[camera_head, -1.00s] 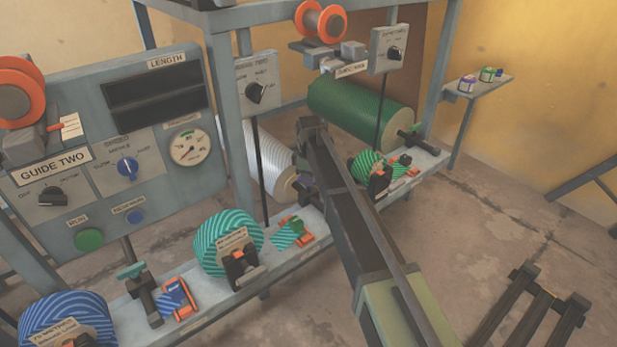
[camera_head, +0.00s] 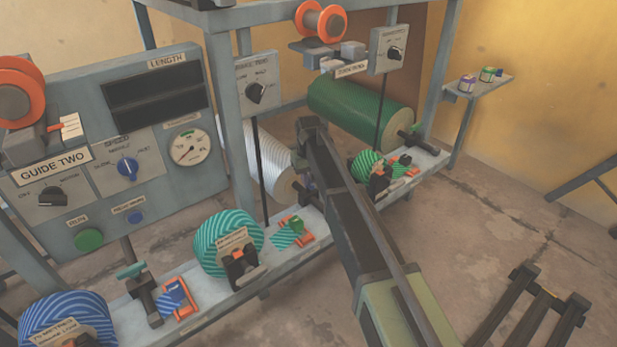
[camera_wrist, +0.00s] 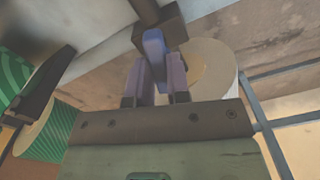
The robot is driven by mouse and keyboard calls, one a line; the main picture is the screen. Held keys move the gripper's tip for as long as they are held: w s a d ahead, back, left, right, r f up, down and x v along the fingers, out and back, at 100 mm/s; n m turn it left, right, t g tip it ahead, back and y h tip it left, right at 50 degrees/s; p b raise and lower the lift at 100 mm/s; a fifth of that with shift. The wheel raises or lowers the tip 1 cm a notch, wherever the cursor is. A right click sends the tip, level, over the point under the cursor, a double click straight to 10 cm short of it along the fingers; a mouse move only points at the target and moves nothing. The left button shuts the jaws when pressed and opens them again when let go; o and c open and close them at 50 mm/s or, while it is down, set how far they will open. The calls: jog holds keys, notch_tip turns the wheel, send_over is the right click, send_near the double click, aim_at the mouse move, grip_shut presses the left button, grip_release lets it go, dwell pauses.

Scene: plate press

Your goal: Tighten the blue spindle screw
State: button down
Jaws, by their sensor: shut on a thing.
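The blue spindle screw (camera_wrist: 155,46) shows in the wrist view as a blue handle running up to a dark brown block. My gripper (camera_wrist: 156,76) is shut on it, with one purple-grey finger on each side. In the head view my dark arm crosses the middle of the bench and hides most of the grip. Only a small bluish patch shows beside the arm there, and I cannot tell whether it is the screw or a finger.
A white roll (camera_head: 262,155) and a green roll (camera_head: 355,112) lie behind the bench shelf (camera_head: 325,228). Teal (camera_head: 215,243) and blue (camera_head: 62,322) spools stand at the shelf's left. The GUIDE TWO panel (camera_head: 110,150) is at the left. The floor at right is mostly open, with a dark frame (camera_head: 535,310).

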jog(key=m, duration=1.1)
jog(key=shift+m, duration=1.7)
jog(key=c, duration=1.1)
grip_release()
